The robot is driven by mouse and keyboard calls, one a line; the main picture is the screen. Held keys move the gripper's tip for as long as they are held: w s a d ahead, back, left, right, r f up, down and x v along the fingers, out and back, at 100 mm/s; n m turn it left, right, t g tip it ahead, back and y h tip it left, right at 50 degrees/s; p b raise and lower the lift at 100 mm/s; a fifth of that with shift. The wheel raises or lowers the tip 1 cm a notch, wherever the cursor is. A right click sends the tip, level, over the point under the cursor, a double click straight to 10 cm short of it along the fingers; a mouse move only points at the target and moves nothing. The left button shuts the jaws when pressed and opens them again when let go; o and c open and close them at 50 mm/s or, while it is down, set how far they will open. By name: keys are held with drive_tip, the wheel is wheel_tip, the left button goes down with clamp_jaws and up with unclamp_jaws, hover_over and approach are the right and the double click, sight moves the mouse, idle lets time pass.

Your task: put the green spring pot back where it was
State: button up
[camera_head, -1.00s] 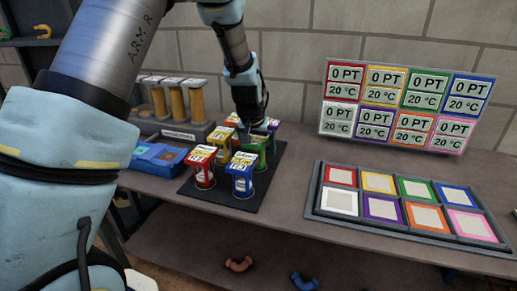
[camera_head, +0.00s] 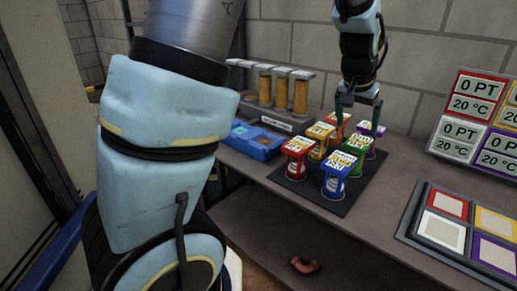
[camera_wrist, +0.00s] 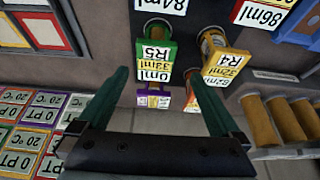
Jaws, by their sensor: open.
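The green spring pot (camera_head: 355,147) stands upright on the dark mat (camera_head: 297,187), among the other coloured pots. In the wrist view the green pot (camera_wrist: 157,52) carries a label reading R5. My gripper (camera_head: 358,117) is open and empty, above the back of the pot group. In the wrist view its two dark green fingers (camera_wrist: 160,75) are spread apart, with the green pot beyond and between them. The lower part of the green pot is partly hidden by the blue pot (camera_head: 337,178) in the head view.
Red (camera_head: 295,158), yellow (camera_head: 319,141), orange (camera_head: 336,128) and purple (camera_head: 371,140) pots stand close by. A blue box (camera_head: 256,141) and a rack of yellow cylinders (camera_head: 283,93) are left. A tray of coloured squares (camera_head: 440,222) and display panels (camera_head: 480,115) are right. The bench between is clear.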

drive_tip(key=a+f+n+y, duration=0.1)
drive_tip(key=a+n, duration=0.1)
drive_tip(key=a, duration=0.8)
drive_tip(key=a+f+n+y, duration=0.1)
drive_tip(key=a+f+n, duration=0.1)
drive_tip(key=a, duration=0.8)
drive_tip(key=s+a+f+n+g, duration=0.1)
drive_tip(key=s+a+f+n, duration=0.1)
drive_tip(key=s+a, duration=0.6)
drive_tip(key=a+n, duration=0.1)
drive_tip(key=a, duration=0.4)
drive_tip(key=shift+s+a+f+g+y, duration=0.15)
drive_tip(key=shift+s+a+g+y, duration=0.15)
drive_tip(key=shift+y, duration=0.1)
